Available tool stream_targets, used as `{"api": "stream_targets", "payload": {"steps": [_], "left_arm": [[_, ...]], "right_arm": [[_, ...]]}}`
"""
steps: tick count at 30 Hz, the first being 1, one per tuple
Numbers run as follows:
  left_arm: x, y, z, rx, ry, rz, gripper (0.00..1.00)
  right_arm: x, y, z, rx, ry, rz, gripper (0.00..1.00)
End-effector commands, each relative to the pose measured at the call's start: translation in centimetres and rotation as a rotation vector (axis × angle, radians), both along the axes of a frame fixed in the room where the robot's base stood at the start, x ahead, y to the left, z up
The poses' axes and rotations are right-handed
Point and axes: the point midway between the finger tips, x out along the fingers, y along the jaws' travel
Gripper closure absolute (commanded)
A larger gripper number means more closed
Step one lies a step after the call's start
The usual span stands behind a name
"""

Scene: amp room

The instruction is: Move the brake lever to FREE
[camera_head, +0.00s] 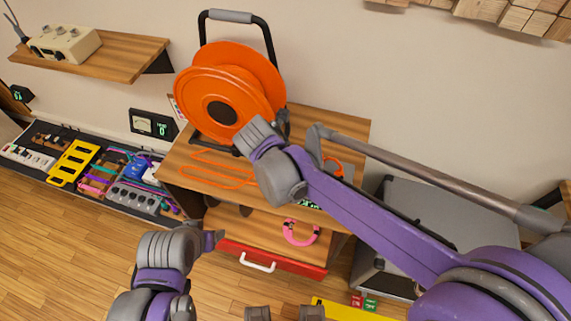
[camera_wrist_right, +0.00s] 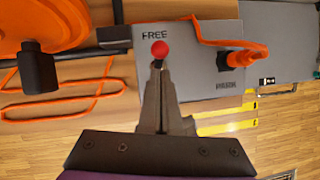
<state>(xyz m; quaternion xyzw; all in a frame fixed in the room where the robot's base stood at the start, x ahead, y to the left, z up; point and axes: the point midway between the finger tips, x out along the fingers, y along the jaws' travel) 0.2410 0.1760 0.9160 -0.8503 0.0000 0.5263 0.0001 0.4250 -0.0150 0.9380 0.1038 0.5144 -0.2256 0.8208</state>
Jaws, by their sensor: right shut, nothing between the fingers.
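In the right wrist view, a grey panel (camera_wrist_right: 195,75) carries the word FREE at its upper left. The brake lever's red ball knob (camera_wrist_right: 160,47) is just below and right of that word. My right gripper (camera_wrist_right: 160,68) is shut and empty, its fingertips at the knob's lower edge; I cannot tell whether they touch it. The lever's shaft is hidden. In the head view, the orange cable reel (camera_head: 222,90) stands on a wooden cabinet top, and my right arm covers the panel area beside it. My left gripper (camera_head: 213,240) is low at left, its jaws unclear.
An orange cable (camera_wrist_right: 100,95) lies on the cabinet top (camera_head: 345,125) and another runs to an orange plug (camera_wrist_right: 238,58). A grey amp (camera_head: 440,205) stands right, a pedalboard (camera_head: 75,165) left.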

Motion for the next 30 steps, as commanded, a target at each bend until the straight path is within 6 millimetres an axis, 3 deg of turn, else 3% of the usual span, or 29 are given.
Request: {"api": "stream_targets", "payload": {"steps": [30], "left_arm": [[0.4,0.0,1.2,0.0,-0.007,0.0,0.35]], "right_arm": [[-0.2,0.3,1.8,0.0,-0.004,0.001,1.0]]}}
